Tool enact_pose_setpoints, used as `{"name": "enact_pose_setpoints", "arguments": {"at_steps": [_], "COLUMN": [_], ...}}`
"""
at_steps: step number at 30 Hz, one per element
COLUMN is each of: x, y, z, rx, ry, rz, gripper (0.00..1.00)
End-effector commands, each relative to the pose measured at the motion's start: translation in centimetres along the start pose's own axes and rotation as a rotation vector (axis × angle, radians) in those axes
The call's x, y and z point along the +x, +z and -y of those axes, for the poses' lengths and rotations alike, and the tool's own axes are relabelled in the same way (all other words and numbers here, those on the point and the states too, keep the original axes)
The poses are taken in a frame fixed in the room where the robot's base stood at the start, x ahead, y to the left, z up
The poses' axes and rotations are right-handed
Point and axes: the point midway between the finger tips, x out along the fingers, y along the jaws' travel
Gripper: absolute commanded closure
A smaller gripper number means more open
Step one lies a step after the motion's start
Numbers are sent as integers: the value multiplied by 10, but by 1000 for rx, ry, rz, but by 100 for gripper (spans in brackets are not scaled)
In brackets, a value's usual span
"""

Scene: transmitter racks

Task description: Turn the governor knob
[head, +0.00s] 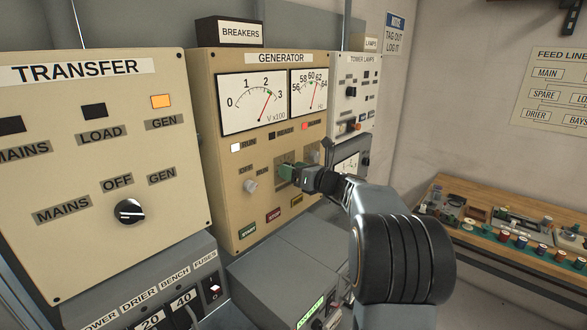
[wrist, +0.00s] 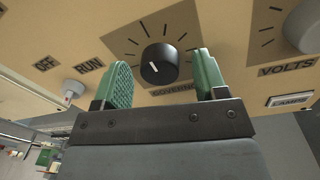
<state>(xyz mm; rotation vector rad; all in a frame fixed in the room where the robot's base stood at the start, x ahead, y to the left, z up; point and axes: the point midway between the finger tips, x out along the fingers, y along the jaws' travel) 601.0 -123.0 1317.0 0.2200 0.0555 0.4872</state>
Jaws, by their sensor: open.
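The governor knob (wrist: 158,64) is a round black knob with a white pointer line that points up and a little left in the wrist view. It sits on a dark scale plate with tick marks on the beige generator panel (head: 230,180). My gripper (wrist: 160,72) is open, with a green padded finger on each side of the knob and a visible gap to each. The governor label below the knob is partly hidden by my gripper. In the head view my gripper (head: 287,173) is at the panel and hides the knob.
The volts knob (wrist: 306,27) is right of the governor, and a pale off/run switch (wrist: 73,87) is left. Voltage (head: 252,102) and frequency (head: 309,92) meters are above. The transfer panel (head: 100,170) stands left. A grey cabinet (head: 285,260) lies below; a workbench (head: 480,215) is right.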

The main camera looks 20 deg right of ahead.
Motion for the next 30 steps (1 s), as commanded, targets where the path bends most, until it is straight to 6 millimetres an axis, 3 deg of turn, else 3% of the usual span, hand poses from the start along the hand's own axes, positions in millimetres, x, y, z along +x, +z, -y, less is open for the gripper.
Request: {"name": "enact_pose_setpoints", "arguments": {"at_steps": [10, 25, 30], "x": [2, 2, 2], "y": [0, 0, -1], "z": [0, 0, 0], "rx": [-1, -1, -10], "ry": [0, 0, 0], "rz": [0, 0, 0], "gripper": [34, 82, 83]}}
